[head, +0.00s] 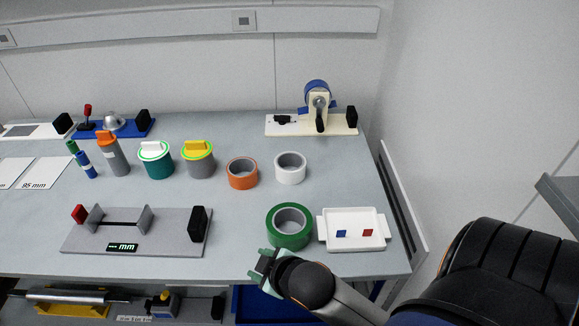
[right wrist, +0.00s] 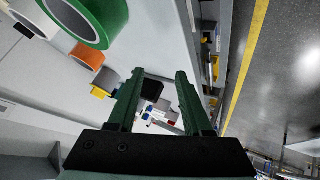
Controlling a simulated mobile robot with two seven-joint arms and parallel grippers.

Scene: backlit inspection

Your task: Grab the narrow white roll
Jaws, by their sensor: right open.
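The narrow white roll (head: 290,167) stands on the table right of the orange roll (head: 242,174) and beyond the wide green roll (head: 290,226). My right gripper (head: 268,268) is at the table's front edge, just in front of the green roll and well short of the white one. Its green fingers are apart with nothing held between them, as the right wrist view (right wrist: 160,78) also shows. In that view the green roll (right wrist: 98,22) and orange roll (right wrist: 88,56) lie left of the fingers. My left gripper is not in view.
A white tray (head: 324,240) with a blue and a red piece sits right of the green roll. Lidded canisters (head: 199,162) stand left of the orange roll. A tape dispenser (head: 284,125) is at the back, and a grey measuring fixture (head: 170,243) at front left.

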